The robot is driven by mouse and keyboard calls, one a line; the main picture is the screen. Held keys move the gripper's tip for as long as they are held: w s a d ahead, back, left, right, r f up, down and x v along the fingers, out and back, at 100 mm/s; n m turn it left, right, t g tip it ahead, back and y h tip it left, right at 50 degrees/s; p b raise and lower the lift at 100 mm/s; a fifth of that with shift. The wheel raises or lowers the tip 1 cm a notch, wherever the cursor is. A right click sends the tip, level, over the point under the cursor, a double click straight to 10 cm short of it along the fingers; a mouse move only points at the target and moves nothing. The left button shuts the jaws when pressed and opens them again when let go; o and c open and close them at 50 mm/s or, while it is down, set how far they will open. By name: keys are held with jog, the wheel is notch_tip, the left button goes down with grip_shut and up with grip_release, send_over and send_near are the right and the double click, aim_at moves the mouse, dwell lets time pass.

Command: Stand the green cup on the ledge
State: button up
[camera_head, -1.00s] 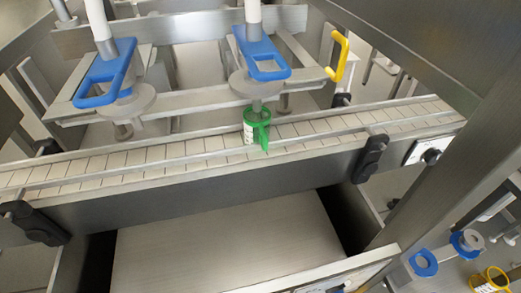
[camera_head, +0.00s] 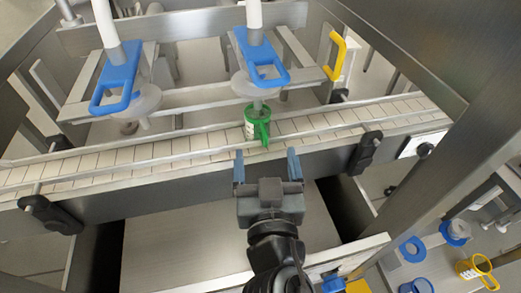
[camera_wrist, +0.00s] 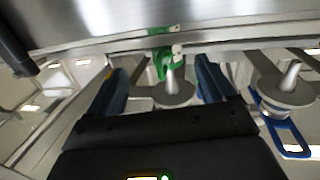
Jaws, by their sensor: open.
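The green cup (camera_head: 257,127) stands on the conveyor belt under the right-hand filling nozzle, its handle towards me. It also shows in the wrist view (camera_wrist: 161,66), partly hidden by a metal rail. My gripper (camera_head: 267,166) is open and empty, just in front of the belt and below and slightly right of the cup. Its two blue fingers point at the conveyor, apart from the cup. In the wrist view the fingers (camera_wrist: 165,85) stand either side of the cup's image. I cannot tell which surface is the ledge.
Metal guide rails (camera_head: 190,155) run along the conveyor belt (camera_head: 75,169). Blue-handled nozzles (camera_head: 262,60) hang over it. Black clamps (camera_head: 366,152) stick out from its front side. At lower right are a yellow cup (camera_head: 478,270) and blue ring-shaped parts (camera_head: 412,249).

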aim_at(258, 126)
jog(key=shift+w+a+r, duration=0.35)
jog(key=shift+a+r, duration=0.2)
jog(key=shift+r, duration=0.15)
jog(key=w, duration=0.2)
jog(key=w+p, duration=0.1)
jog(key=w, duration=0.1)
jog(key=w+p, duration=0.1)
jog(key=w, duration=0.1)
jog(key=shift+a+r, duration=0.1)
jog(key=shift+a, duration=0.2)
jog(key=shift+w, duration=0.9)
jog(key=shift+c, duration=0.5)
jog(key=shift+a, duration=0.1)
jog(key=c, duration=1)
